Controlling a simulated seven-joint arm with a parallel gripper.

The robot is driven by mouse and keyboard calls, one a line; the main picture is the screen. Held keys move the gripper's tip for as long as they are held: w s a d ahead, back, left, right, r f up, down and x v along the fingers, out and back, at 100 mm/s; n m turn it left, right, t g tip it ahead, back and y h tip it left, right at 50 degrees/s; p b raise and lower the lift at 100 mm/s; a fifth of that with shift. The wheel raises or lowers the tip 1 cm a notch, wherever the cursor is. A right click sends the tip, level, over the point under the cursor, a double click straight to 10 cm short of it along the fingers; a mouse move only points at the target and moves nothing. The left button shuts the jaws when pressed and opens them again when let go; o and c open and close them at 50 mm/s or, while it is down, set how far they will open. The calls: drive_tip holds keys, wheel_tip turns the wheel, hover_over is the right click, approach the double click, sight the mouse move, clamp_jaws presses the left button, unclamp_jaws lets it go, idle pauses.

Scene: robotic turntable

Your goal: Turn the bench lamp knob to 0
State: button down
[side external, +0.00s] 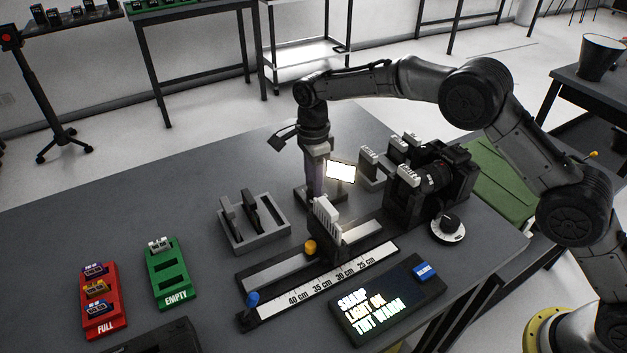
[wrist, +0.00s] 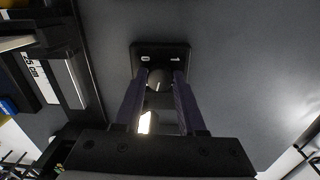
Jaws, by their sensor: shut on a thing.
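The bench lamp (side external: 341,172) is a small panel, glowing white, beside my gripper in the side view. Its knob (wrist: 159,80) is round and dark, on a black base plate (wrist: 160,49) marked 0 at the left and 1 at the right in the wrist view. My gripper (wrist: 160,90) is shut on the knob, one purple-grey finger on each side. In the side view my gripper (side external: 316,190) points straight down and hides the knob. The knob's exact pointer angle is hard to read.
A rail with a centimetre scale (side external: 330,284) and an upright white card (side external: 327,218) stand in front. A camera (side external: 435,172) and round dial (side external: 448,228) are at right, a grey rack (side external: 252,222) at left. The display (side external: 385,303) reads SHARP, LIGHT ON, TINT WARM.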

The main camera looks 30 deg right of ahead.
drive_tip(key=n, duration=0.4)
drive_tip(key=shift+n, duration=0.3)
drive_tip(key=n, duration=0.4)
drive_tip(key=shift+s+n, duration=0.1)
drive_tip(key=shift+n, duration=0.2)
drive_tip(key=shift+r, duration=0.1)
drive_tip(key=c, duration=0.5)
unclamp_jaws()
wheel_tip(320, 180, up, 14)
drive_tip(key=shift+a, duration=0.1)
idle(0.3)
